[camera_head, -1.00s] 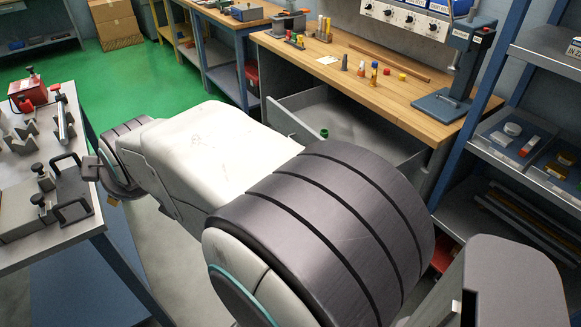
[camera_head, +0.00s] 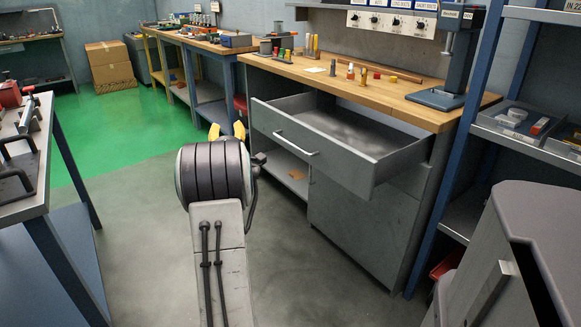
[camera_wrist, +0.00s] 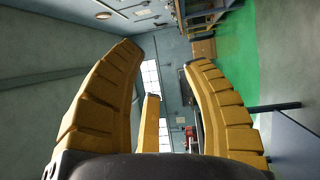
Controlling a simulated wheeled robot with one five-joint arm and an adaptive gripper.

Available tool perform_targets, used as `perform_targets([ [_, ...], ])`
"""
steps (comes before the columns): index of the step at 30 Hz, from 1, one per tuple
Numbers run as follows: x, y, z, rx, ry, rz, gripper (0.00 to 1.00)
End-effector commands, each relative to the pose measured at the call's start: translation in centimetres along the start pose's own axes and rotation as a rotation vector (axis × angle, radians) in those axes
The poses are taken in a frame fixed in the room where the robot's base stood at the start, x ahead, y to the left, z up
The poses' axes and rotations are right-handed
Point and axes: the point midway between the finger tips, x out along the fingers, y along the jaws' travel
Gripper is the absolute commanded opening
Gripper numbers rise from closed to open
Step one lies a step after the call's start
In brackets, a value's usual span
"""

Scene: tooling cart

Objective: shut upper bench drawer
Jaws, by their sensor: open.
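The upper bench drawer (camera_head: 340,140) is a grey metal box pulled well out from under the wooden bench top (camera_head: 370,92). Its front panel carries a pale bar handle (camera_head: 296,144), and the inside that shows looks empty. My gripper (camera_head: 226,130) shows yellow fingertips beyond my dark wrist, left of the drawer front and apart from it. The wrist view shows its yellow fingers (camera_wrist: 160,75) spread open with nothing between them.
A grey cabinet door (camera_head: 355,215) is below the drawer, beside an open shelf (camera_head: 285,172). A blue-framed rack (camera_head: 470,130) stands at right. A metal worktable (camera_head: 35,165) stands at left. Floor between is clear.

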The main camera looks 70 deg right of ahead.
Motion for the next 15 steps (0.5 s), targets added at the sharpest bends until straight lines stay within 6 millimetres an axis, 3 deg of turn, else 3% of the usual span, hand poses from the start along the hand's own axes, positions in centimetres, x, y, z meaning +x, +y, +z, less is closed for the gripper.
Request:
perform_targets([
  [1, 0.4, -3.5, 2.6, -0.054, -0.044, 0.032, 0.45],
  [6, 0.9, -8.1, 9.6, -0.238, -0.168, 0.141, 0.45],
  [10, 0.5, -10.6, 13.5, -0.344, -0.244, 0.195, 0.45],
  [15, -0.1, -12.2, 16.3, -0.427, -0.304, 0.232, 0.45],
])
